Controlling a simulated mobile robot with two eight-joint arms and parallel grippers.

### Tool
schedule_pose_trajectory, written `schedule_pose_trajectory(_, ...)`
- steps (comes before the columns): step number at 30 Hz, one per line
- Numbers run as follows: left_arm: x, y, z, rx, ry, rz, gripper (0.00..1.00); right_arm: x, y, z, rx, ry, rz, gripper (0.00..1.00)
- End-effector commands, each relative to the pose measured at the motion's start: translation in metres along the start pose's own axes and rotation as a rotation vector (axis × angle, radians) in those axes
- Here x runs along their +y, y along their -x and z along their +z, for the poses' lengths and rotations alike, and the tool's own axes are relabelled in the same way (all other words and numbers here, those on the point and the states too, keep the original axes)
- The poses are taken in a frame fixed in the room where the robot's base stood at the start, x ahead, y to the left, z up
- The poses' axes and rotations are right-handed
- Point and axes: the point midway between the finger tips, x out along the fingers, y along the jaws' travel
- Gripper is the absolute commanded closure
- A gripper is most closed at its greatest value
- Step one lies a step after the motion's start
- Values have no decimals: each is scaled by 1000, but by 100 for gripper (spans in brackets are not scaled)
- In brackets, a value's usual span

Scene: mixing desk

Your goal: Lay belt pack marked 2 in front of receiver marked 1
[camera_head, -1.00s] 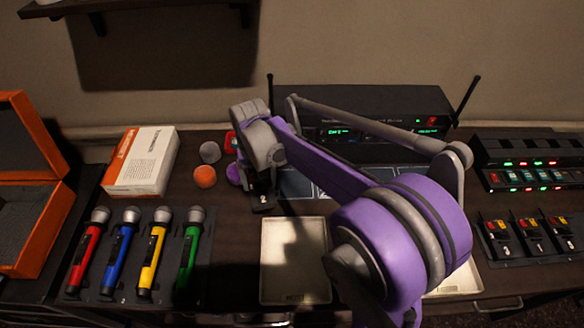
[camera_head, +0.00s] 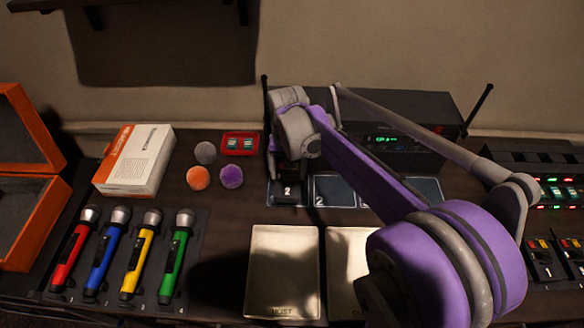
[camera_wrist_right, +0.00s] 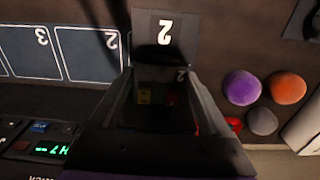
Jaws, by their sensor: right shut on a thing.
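My right gripper (camera_head: 283,165) is shut on the belt pack marked 2 (camera_head: 288,192), which is dark with a white 2. It is at the leftmost square of the dark label strip (camera_head: 335,190), in front of the left end of the black receiver unit (camera_head: 410,158). In the right wrist view the belt pack (camera_wrist_right: 165,30) is beside the squares marked 2 (camera_wrist_right: 90,58) and 3 (camera_wrist_right: 28,55). I cannot tell whether it touches the strip. The receiver's green display shows, but no mark 1 is readable; my arm hides part of its front. My left gripper is out of view.
A purple ball (camera_head: 231,177), an orange ball (camera_head: 198,178) and a grey ball (camera_head: 205,152) lie left of the gripper, near a red tray (camera_head: 240,135). Microphones (camera_head: 120,255) lie front left. More belt packs (camera_head: 545,262) stand at right.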

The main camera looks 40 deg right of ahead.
Motion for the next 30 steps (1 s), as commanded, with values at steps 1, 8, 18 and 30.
schedule_pose_trajectory(1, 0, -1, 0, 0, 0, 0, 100, 0, -1, 0, 0, 0, 0, 81)
schedule_pose_trajectory(8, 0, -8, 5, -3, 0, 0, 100, 0, -11, 0, -1, 0, 0, 81)
schedule_pose_trajectory(18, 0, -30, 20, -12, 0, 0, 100, 0, -43, 0, -1, 0, 1, 81)
schedule_pose_trajectory(30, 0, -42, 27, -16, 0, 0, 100, 0, -66, 0, 0, 0, 0, 81)
